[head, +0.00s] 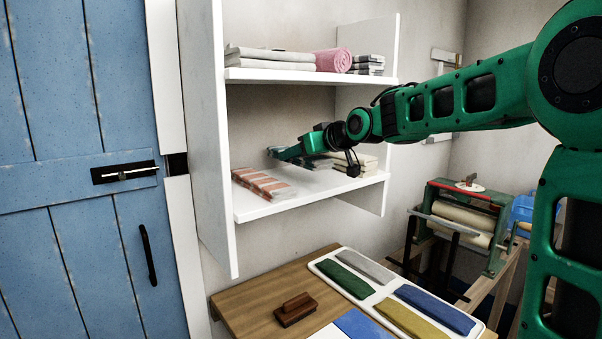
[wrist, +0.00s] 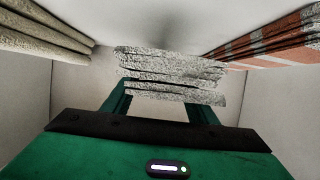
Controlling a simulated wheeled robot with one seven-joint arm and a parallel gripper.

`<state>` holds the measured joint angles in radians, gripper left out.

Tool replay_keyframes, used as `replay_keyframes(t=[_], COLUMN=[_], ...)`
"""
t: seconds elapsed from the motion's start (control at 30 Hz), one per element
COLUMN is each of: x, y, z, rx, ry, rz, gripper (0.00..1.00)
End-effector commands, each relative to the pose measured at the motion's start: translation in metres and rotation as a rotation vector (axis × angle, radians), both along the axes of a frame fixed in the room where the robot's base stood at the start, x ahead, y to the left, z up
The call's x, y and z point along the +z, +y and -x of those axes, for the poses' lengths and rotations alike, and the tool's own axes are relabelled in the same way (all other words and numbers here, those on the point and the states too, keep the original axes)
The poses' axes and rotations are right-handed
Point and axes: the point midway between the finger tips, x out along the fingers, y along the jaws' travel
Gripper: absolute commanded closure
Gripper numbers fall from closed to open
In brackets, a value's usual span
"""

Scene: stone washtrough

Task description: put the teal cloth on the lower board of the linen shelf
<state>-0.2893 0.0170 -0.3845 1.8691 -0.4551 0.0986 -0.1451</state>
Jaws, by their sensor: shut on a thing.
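My gripper (head: 277,152) reaches in over the lower board (head: 262,212) of the linen shelf. It is shut on a folded cloth, which shows as a small blue-grey end in the head view (head: 271,151). In the wrist view the folded cloth (wrist: 170,70) looks speckled grey in several layers between the fingers; a clear teal colour does not show. It is between the striped cloth (head: 262,184) and the cream stack (head: 355,161). Whether it touches the board I cannot tell. My arm hides part of the space behind.
The upper board (head: 300,77) holds white linens and a pink roll (head: 333,61) close above my arm. The shelf's side panel (head: 207,150) stands at left. Below are a wooden table (head: 250,297), a brush (head: 296,309) and a white tray (head: 317,267) of coloured cloths. A mangle (head: 462,218) stands at right.

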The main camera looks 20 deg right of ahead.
Motion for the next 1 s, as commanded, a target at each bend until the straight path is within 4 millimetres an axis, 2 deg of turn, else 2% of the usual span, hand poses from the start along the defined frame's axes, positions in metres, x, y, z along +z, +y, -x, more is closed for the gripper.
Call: replay_keyframes(t=[0.1, 0.27, 0.57, 0.87, 0.9, 0.97, 1.0], x=[-0.007, -0.012, -0.048, -0.05, -0.051, -0.05, -0.05], y=[-0.011, -0.013, -0.012, -0.013, -0.013, -0.013, -0.013], z=[-0.008, -0.009, -0.009, -0.009, -0.009, -0.009, -0.009], rx=[-0.002, 0.001, 0.001, 0.0, 0.0, 0.0, 0.0], ry=[-0.001, -0.001, 0.0, -0.001, -0.001, -0.001, -0.001], rz=[-0.001, -0.001, 0.0, 0.0, 0.0, 0.0, 0.0], gripper=[0.74, 0.74, 0.74, 0.74, 0.45, 0.31, 0.29])
